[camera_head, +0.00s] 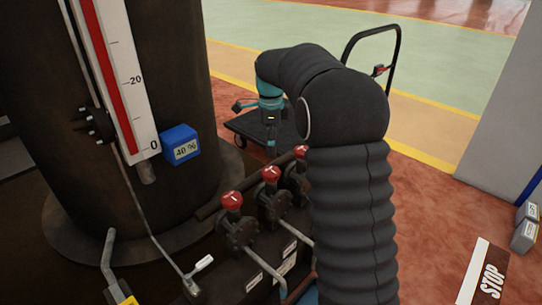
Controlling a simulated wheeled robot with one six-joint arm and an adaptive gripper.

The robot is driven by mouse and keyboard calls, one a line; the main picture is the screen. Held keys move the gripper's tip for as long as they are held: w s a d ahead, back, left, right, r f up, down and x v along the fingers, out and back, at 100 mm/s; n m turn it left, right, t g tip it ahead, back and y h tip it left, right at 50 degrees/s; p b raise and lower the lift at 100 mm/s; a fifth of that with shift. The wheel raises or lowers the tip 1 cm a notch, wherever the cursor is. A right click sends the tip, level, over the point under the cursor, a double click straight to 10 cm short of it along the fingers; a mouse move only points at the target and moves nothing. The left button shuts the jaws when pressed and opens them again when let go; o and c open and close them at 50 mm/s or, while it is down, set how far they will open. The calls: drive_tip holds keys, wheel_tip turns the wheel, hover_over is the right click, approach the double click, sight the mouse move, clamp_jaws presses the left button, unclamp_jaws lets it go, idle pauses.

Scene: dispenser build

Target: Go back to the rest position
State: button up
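My arm, in a black ribbed sleeve, rises on the right of the head view and bends over to the left. It ends in a teal wrist, with my gripper (271,133) hanging below it, in front of a dark flat cart (243,126). The gripper is small and dark here, and I cannot tell whether its fingers are open or shut. I see nothing clearly held in it. The arm hides part of the valve bench (240,278) and of the cart.
A dark tank (185,85) stands left with a red-and-white gauge (118,75) and a blue "40 %" cube (181,144). Several red-topped valves (232,201) line the bench. A grey pillar (490,130), small grey boxes (524,235) and a STOP sign (490,280) are right.

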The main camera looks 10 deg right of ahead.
drive_tip(key=shift+r, duration=0.95)
drive_tip(key=f+n, duration=0.1)
drive_tip(key=n, duration=0.1)
drive_tip(key=s+f+n, duration=0.1)
drive_tip(key=n, duration=0.2)
drive_tip(key=f+n, duration=0.2)
drive_tip(key=n, duration=0.1)
drive_tip(key=shift+s, duration=0.4)
drive_tip(key=s+r+n+t, duration=0.2)
drive_tip(key=s+n, duration=0.4)
drive_tip(key=s, duration=1.1)
drive_tip(key=s+r+n+t, duration=0.3)
drive_tip(key=s+n, duration=0.3)
drive_tip(key=s, duration=1.1)
drive_tip(key=shift+s+r+t, duration=0.15)
drive_tip(key=shift+r+t, duration=0.1)
drive_tip(key=shift+t, duration=0.05)
